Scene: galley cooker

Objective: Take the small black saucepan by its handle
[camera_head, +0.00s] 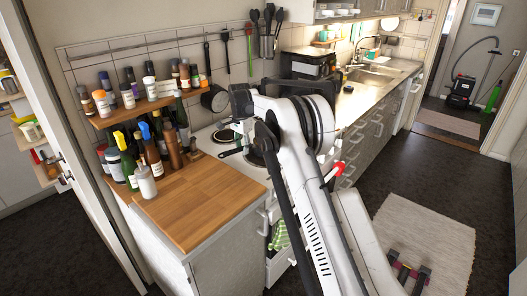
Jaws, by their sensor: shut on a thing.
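A small black saucepan (256,157) shows only in part on the white cooker top, with a dark handle (230,153) that sticks out to the left. My arm hides most of it. My gripper (247,142) is over the cooker at the end of my arm, above the handle side of the pan. It is shut on the pan, but its fingertips and the exact place of the grip are hard to make out. I cannot tell whether the pan rests on the cooker or is lifted.
Bottles crowd the shelf (150,108) and the back of the wooden worktop (200,205) to the left. The front of that worktop is clear. A sink (372,74) lies farther along the counter.

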